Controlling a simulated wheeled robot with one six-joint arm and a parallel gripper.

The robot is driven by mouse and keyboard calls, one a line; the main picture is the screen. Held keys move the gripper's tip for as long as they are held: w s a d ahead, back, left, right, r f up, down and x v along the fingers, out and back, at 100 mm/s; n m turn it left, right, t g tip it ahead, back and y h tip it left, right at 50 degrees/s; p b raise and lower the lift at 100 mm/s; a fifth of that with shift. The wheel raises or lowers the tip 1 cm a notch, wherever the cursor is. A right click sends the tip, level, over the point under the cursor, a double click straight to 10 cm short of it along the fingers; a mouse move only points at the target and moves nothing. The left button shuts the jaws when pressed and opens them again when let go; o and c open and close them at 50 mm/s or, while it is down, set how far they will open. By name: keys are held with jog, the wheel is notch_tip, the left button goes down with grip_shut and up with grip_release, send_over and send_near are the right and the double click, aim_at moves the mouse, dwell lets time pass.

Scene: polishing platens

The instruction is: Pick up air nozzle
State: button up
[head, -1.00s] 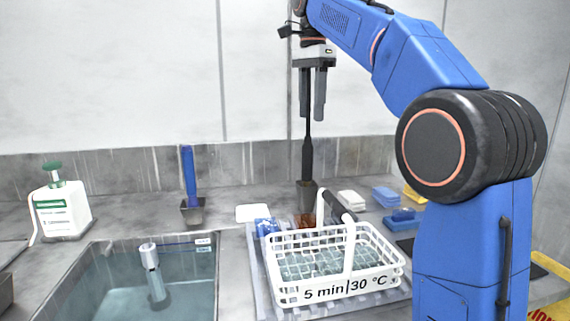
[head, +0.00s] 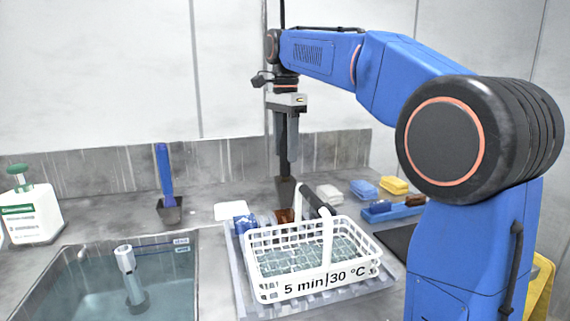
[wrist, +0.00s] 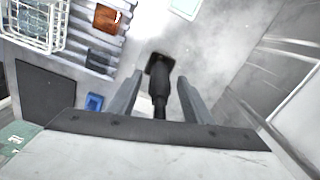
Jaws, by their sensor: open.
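The air nozzle (wrist: 160,82) is a black, slim tool that stands upright in a small dark holder (head: 285,190) behind the white basket. In the head view my gripper (head: 286,158) points straight down over it, and the fingers hide most of the nozzle. In the wrist view the nozzle lies between the two grey fingers of my gripper (wrist: 160,78), with a visible gap on each side. The jaws are open and hold nothing.
A white wire basket (head: 312,290) marked "5 min|30 °C" stands on a ribbed tray (head: 243,300) in front. A water-filled sink (head: 90,300) is at left. A blue-handled scraper (head: 165,175) and a white bottle (head: 30,215) stand nearby. Sponges (head: 364,188) lie at right.

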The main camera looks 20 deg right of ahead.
aim_at(285, 164)
jog(key=shift+f, duration=2.6)
jog(key=shift+c, duration=0.6)
jog(key=c, duration=1)
